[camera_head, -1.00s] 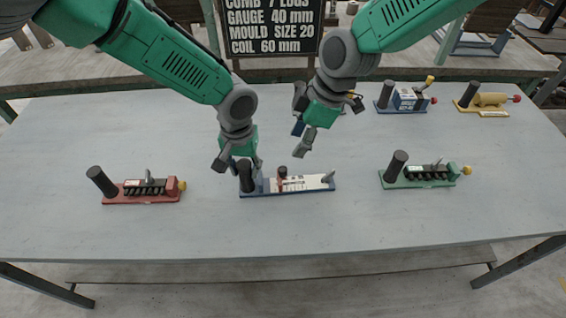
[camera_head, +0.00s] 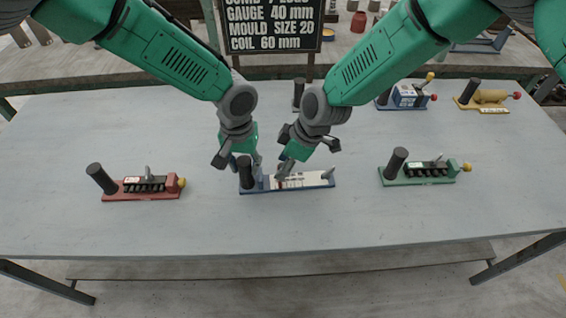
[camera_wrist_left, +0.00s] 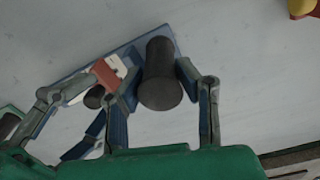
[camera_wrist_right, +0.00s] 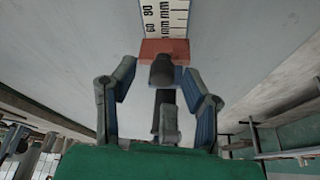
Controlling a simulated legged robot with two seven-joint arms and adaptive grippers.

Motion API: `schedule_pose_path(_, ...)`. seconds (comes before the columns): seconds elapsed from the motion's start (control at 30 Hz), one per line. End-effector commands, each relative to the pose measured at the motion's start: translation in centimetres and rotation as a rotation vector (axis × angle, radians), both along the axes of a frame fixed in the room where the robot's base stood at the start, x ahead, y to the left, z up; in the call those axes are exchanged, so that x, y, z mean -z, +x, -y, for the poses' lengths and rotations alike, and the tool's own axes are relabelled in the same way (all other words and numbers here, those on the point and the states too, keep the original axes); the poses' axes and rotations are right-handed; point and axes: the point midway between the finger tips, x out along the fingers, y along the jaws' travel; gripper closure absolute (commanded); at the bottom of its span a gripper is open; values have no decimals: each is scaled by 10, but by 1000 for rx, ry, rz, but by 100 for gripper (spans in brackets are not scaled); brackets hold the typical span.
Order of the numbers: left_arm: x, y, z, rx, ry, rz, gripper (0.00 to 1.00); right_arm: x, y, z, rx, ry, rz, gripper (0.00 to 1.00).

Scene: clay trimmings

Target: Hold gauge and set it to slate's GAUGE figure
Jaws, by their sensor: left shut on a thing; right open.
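The gauge is a blue base (camera_head: 262,190) with a white millimetre scale (camera_head: 312,180), a black upright handle (camera_head: 246,174) and a red slider, near the table's front middle. My left gripper (camera_head: 238,162) is shut on the handle, which also shows between its fingers in the left wrist view (camera_wrist_left: 162,80). My right gripper (camera_head: 290,164) is open over the slider. In the right wrist view the red slider (camera_wrist_right: 178,50) and its dark knob (camera_wrist_right: 162,70) lie between the open fingertips; the exact reading is unclear. The slate (camera_head: 268,24) reads GAUGE 40 mm.
A red-based tool (camera_head: 140,194) stands to the left and a green-based one (camera_head: 420,180) to the right. A blue-based tool (camera_head: 408,100) and a yellow one (camera_head: 485,100) stand at the back right. A dark upright cylinder (camera_head: 298,95) stands behind my right arm. The front table strip is clear.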

Motion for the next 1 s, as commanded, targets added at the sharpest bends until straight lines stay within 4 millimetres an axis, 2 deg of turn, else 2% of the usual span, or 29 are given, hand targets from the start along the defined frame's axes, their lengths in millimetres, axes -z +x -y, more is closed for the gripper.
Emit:
schedule_pose_path(0.23, 0, 0, 0, 0, -1, 1, 100, 1, 0, 0, -1, 0, 0, 59)
schedule_pose_path(0.27, 0, 0, 0, 1, -1, 1, 100, 1, 0, 0, -1, 0, 0, 66)
schedule_pose_path(0.3, 0, 0, 0, 0, -1, 1, 100, 1, 0, 0, -1, 0, 0, 80)
schedule_pose_path(0.37, 0, 0, 0, 1, -1, 0, 100, 0, 0, 0, -1, 0, 0, 100)
schedule_pose_path(0.83, 0, 0, 0, 1, 0, -1, 100, 0, 1, 3, 1, 1, 2, 100)
schedule_pose_path(0.87, 0, 0, 0, 1, 0, -1, 100, 0, 1, 2, 1, 1, 2, 73)
schedule_pose_path(0.9, 0, 0, 0, 1, 0, -1, 100, 0, 1, 3, 1, 0, 2, 59)
schedule_pose_path(1.0, 0, 0, 0, 1, 0, -1, 100, 0, 1, 2, 1, 0, 2, 59)
